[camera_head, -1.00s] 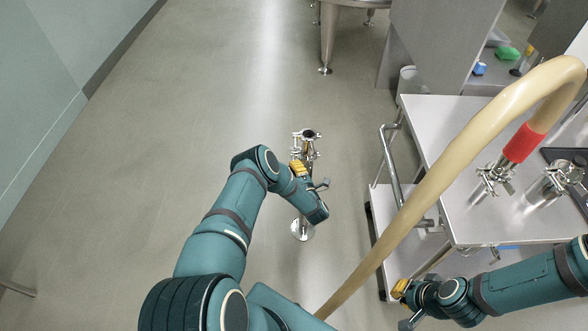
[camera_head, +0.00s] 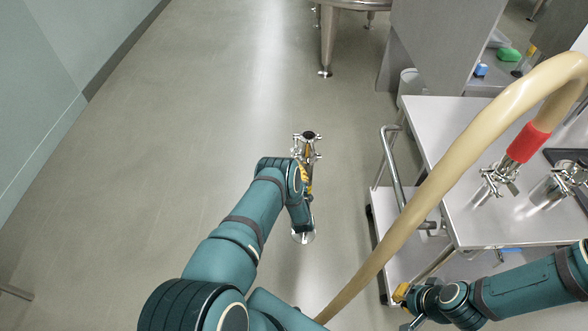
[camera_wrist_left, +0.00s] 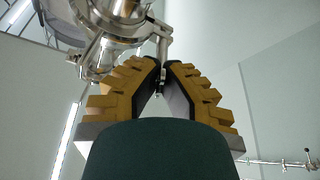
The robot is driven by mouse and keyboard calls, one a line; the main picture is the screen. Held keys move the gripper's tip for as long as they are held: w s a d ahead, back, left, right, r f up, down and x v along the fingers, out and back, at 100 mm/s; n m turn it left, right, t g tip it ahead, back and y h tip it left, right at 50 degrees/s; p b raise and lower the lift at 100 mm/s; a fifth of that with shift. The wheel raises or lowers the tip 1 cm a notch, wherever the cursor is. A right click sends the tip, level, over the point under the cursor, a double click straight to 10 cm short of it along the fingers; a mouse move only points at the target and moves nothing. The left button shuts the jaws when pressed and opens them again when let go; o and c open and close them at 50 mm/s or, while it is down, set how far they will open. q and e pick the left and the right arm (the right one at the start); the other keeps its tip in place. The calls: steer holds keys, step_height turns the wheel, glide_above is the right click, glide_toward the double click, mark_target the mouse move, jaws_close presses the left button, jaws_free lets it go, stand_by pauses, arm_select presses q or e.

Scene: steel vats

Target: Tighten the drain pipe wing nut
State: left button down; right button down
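The steel drain pipe (camera_head: 311,152) stands over the floor in the middle of the head view, with clamps near its open top. In the left wrist view its clamp (camera_wrist_left: 95,55) is close and large, and a slim metal wing nut part (camera_wrist_left: 162,77) lies between my fingertips. My left gripper (camera_wrist_left: 163,66) has its yellow fingers drawn together with this part between the tips. In the head view my left wrist hides most of that gripper and the lower pipe. My right gripper (camera_head: 401,293) is beside the cart's lower front; its finger opening is unclear.
A steel cart (camera_head: 435,120) stands at the right, with steel clamped fittings (camera_head: 497,178) on top. A thick tan hose (camera_head: 450,165) with a red collar (camera_head: 527,143) arches across the right side. A vat leg (camera_head: 328,45) is behind. The left floor is clear.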

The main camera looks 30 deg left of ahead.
arm_select(q)
steer(key=m+t+h, duration=0.1)
steer(key=m, duration=0.2)
steer(key=m+t+h, duration=0.1)
steer(key=m, duration=0.2)
steer(key=m+t+h, duration=0.1)
steer(key=m+h, duration=0.1)
steer(key=m, duration=0.1)
steer(key=shift+r+m, duration=0.1)
steer(key=shift+m, duration=0.2)
steer(key=m+h, duration=0.2)
steer(key=m, duration=0.2)
steer(key=m+h, duration=0.2)
steer(key=m, duration=0.3)
steer(key=shift+t, duration=0.3)
steer(key=m+h, duration=0.1)
steer(key=m, duration=0.2)
steer(key=m+g+h, duration=0.1)
steer(key=m+h, duration=0.1)
steer(key=m, duration=0.2)
steer(key=m+g, duration=0.1)
steer(key=m, duration=0.2)
steer(key=m+g, duration=0.1)
steer(key=m, duration=0.1)
steer(key=shift+m+h, duration=0.3)
steer(key=shift+m, duration=0.1)
steer(key=shift+g, duration=0.3)
steer(key=c, duration=1.2)
jaws_free()
steer(key=shift+o, duration=0.2)
